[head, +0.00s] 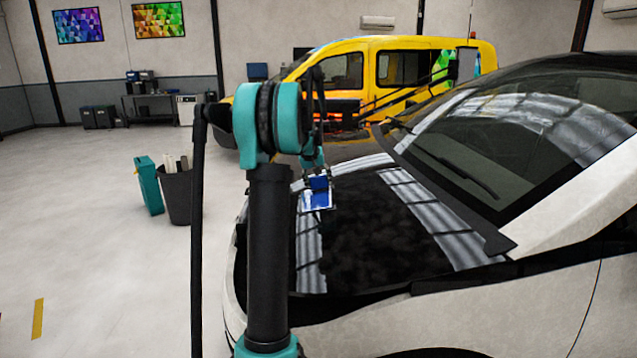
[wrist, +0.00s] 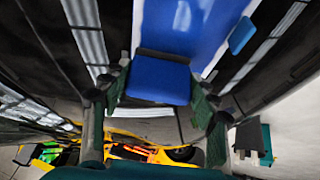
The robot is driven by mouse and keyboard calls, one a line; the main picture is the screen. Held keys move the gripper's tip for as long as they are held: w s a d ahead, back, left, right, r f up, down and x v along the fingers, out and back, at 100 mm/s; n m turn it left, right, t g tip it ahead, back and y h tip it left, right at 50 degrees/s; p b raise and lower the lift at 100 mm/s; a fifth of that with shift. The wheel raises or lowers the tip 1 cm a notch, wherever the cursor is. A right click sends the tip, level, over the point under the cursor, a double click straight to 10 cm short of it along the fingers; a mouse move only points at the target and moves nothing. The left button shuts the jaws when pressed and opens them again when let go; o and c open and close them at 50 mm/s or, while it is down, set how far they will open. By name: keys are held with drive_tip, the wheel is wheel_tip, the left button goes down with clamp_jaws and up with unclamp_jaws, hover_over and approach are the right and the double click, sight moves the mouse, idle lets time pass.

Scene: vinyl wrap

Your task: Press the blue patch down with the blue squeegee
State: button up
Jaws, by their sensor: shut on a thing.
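The blue squeegee (head: 319,183) is in my gripper (head: 317,168) over the dark car hood. In the wrist view the blue squeegee (wrist: 158,82) sits between the two green fingers of my gripper (wrist: 158,92), which is shut on it. Its dark edge overlaps the near end of the blue patch (wrist: 188,22) in that view; I cannot tell if it touches. The blue patch (head: 317,201) lies on the hood with pale edges and a bright reflection. A small blue piece (wrist: 242,36) shows at the patch's right edge. The patch's far end is out of the wrist view.
The glossy hood (head: 375,230) reflects the ceiling lights. The windshield and wiper (head: 455,163) rise at the right. A yellow van (head: 375,75) stands behind. A dark bin (head: 178,190) and a teal bin (head: 149,185) stand on open floor at the left.

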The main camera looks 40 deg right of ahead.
drive_tip(key=shift+w+d, duration=0.6)
drive_tip(key=shift+w, duration=0.05)
drive_tip(key=shift+r, duration=0.15)
drive_tip(key=shift+w+a+r, duration=0.1)
drive_tip(key=shift+a+r, duration=0.15)
drive_tip(key=shift+r, duration=0.85)
drive_tip(key=shift+w+a+r, duration=0.1)
drive_tip(key=shift+a+r, duration=0.1)
drive_tip(key=shift+r, duration=0.95)
drive_tip(key=shift+w+a+r, duration=0.1)
drive_tip(key=shift+a+r, duration=0.15)
drive_tip(key=shift+r, duration=0.85)
